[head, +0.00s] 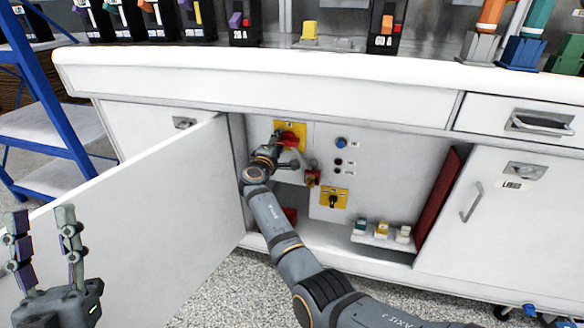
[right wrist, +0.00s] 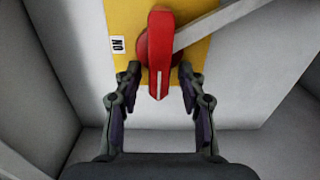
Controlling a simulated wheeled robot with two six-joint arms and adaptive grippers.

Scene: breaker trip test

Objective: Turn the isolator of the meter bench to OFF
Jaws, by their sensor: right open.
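The isolator is a red handle (right wrist: 158,50) on a yellow plate (right wrist: 195,75) inside the open cabinet of the bench. In the head view the red handle (head: 292,138) shows partly behind my right gripper (head: 277,146). In the right wrist view the handle lies along the picture's vertical, its lower end between the open fingertips of my right gripper (right wrist: 159,72). Both fingers look apart from it. A sideways ON label (right wrist: 117,45) is left of the handle. My left gripper (head: 42,213) is open and empty, in front of the cabinet door.
The white cabinet door (head: 150,235) stands open at the left. A grey bar (right wrist: 225,20) runs from behind the handle to the upper right. Below are a black knob on a yellow plate (head: 325,190) and small blocks on a shelf (head: 375,240). A blue ladder (head: 55,95) stands left.

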